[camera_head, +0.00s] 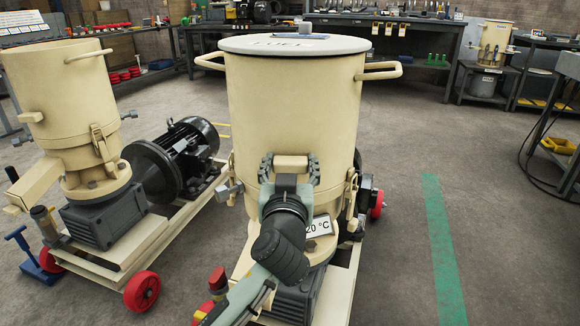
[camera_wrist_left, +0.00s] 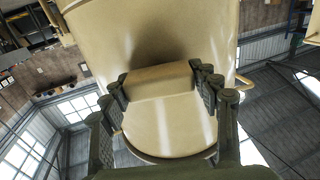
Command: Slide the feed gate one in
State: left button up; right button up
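My left gripper (camera_head: 290,168) is at the front of the near cream mill drum (camera_head: 295,115). Its dark fingers lie against both sides of a cream block, the feed gate's end (camera_head: 290,162), which sticks out of the drum wall. In the left wrist view, the block (camera_wrist_left: 160,78) sits between the fingertips of the left gripper (camera_wrist_left: 162,85), with no clear gap at either side. The rest of the gate is hidden inside the drum. My right gripper is not in view.
A second cream mill (camera_head: 70,90) with a black motor (camera_head: 185,155) stands at the left. A label reading 20 °C (camera_head: 320,226) is beside my wrist. Workbenches (camera_head: 385,45) line the back. The floor by the green stripe (camera_head: 440,245) is clear.

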pick_arm(q)
jog(key=o, duration=0.4)
jog(key=shift+w, duration=0.1)
jog(key=s, duration=1.2)
jog(key=shift+a, duration=0.35)
